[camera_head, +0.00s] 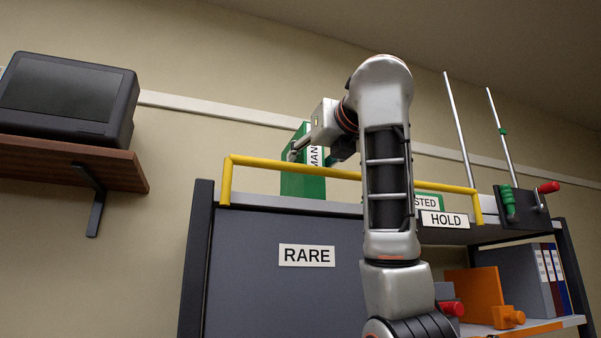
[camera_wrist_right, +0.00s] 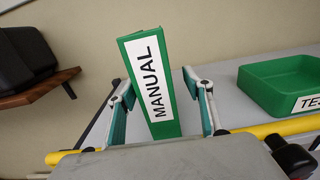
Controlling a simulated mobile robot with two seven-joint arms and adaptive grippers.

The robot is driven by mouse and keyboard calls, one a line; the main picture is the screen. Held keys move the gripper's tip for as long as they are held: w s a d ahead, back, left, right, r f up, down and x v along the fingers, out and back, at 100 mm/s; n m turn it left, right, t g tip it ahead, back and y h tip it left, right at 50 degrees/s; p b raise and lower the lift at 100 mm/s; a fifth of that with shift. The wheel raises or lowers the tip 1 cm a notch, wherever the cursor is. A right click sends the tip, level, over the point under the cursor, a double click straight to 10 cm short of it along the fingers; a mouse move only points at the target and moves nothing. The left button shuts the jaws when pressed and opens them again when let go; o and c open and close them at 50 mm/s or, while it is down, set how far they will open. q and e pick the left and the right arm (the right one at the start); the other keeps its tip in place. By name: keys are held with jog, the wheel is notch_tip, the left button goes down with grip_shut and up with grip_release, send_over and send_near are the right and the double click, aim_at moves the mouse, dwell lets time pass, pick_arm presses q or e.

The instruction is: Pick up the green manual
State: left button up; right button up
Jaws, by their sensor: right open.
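The green manual (camera_head: 303,186) stands upright on top of the grey cabinet, behind the yellow rail. Its white label reading MANUAL faces the right wrist camera, where the manual (camera_wrist_right: 133,55) shows nearly whole and leaning a little in the picture. My right gripper (camera_head: 313,156) reaches over the rail to the manual. In the right wrist view its two fingers (camera_wrist_right: 160,92) are apart, one on each side of the manual. A narrow gap shows at the right finger; I cannot tell whether the left one touches. My left gripper is in neither view.
The yellow rail (camera_head: 345,175) runs along the cabinet's front edge. A green tray (camera_wrist_right: 278,72) with a partly visible label sits right of the manual. A dark monitor (camera_head: 70,95) stands on a wooden wall shelf (camera_head: 75,160) at left. Metal rods (camera_head: 459,130) rise at right.

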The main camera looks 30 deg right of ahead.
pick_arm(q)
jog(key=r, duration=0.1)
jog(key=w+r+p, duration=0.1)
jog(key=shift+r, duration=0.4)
pick_arm(e)
jog(key=x, duration=0.4)
jog(key=shift+w+a+r, duration=0.1)
jog(key=shift+w+a, duration=0.1)
jog(key=shift+w, duration=0.15)
grip_shut()
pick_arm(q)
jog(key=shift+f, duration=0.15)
